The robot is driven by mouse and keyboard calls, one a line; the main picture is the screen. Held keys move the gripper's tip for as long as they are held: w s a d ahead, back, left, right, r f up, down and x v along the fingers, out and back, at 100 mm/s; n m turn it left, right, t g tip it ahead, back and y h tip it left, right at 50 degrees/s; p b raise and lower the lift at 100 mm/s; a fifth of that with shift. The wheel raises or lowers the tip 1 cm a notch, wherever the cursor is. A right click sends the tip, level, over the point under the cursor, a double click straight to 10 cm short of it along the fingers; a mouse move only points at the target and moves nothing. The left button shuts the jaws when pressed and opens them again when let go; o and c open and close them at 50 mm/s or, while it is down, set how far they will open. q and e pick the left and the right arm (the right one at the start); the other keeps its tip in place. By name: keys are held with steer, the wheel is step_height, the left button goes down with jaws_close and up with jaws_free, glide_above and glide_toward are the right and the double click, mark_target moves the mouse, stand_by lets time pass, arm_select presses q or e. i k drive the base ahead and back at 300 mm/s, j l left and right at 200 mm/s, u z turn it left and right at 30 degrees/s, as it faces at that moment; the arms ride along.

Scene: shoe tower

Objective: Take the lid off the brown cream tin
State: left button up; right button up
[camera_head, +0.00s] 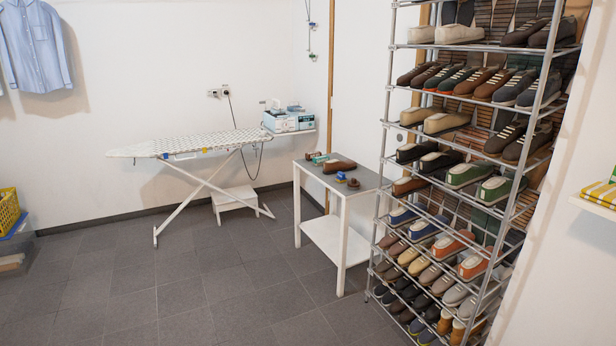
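A small grey-topped white table (368,173) stands left of the shoe rack. A small round brown item (353,184), perhaps the brown cream tin, sits near the table's front edge. It is too small to tell whether a lid is on it. A blue item (341,177) is just to its left. A brown shoe (340,166) lies behind them. Small green and brown items (316,158) sit at the table's back left. Neither of my grippers is in view.
A tall metal shoe rack (391,103) full of shoes stands right of the table. An ironing board (190,142) and a white step stool (236,197) stand at the back. A yellow basket (9,212) is at the far left. The grey floor in front is clear.

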mark_target(353, 183)
steer(key=i, duration=1.8)
